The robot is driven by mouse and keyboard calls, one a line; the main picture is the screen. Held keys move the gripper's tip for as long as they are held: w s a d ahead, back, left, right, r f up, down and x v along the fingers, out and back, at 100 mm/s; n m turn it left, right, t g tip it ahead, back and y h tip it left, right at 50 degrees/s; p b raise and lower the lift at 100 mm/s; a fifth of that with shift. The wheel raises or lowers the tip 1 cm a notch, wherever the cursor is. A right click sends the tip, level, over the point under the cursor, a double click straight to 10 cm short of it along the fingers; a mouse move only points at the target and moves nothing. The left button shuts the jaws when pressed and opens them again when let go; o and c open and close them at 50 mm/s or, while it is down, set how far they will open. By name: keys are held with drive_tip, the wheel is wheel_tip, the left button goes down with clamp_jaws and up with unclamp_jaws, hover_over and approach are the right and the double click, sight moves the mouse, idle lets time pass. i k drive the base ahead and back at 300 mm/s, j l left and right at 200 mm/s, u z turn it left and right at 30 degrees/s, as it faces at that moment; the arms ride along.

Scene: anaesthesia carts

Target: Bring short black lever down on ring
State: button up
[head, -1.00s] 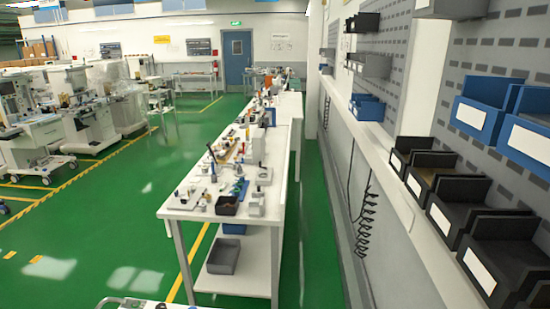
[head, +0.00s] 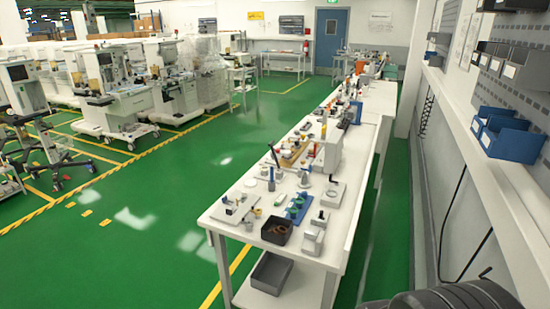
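The white workbench (head: 222,213) runs away from me in the middle of the head view, with several small devices on top. A dark lever-like handle (head: 273,156) leans up from the bench's left side. A grey block with a small black top part (head: 317,221) stands near the front right corner. A device with a round ring-like base (head: 333,192) stands behind it. I cannot tell which of these is the short black lever or the ring; they are too small. My gripper is not in view.
A black bin (head: 277,234) with brownish parts sits at the bench's front edge. A grey bin (head: 270,272) is on the lower shelf. Anaesthesia machines (head: 118,98) stand at left. Wall shelf (head: 500,160) with bins runs along the right. Green floor (head: 140,250) is clear left of the bench.

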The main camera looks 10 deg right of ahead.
sight(273, 152)
drive_tip(key=i+l+u, duration=0.2)
drive_tip(key=u, duration=0.75)
drive_tip(key=i+l+u, duration=0.15)
drive_tip(key=l, duration=0.35)
drive_tip(key=i+l+u, duration=0.1)
drive_tip(key=l, duration=0.4)
drive_tip(key=i+l+u, duration=0.15)
drive_tip(key=l, duration=0.35)
drive_tip(key=i+l+u, duration=0.15)
drive_tip(key=l, duration=0.4)
drive_tip(key=l+u, duration=0.15)
drive_tip(key=l, duration=0.4)
drive_tip(key=i+l, duration=0.1)
drive_tip(key=l, duration=0.4)
drive_tip(key=i+l, duration=0.1)
drive_tip(key=l, duration=0.45)
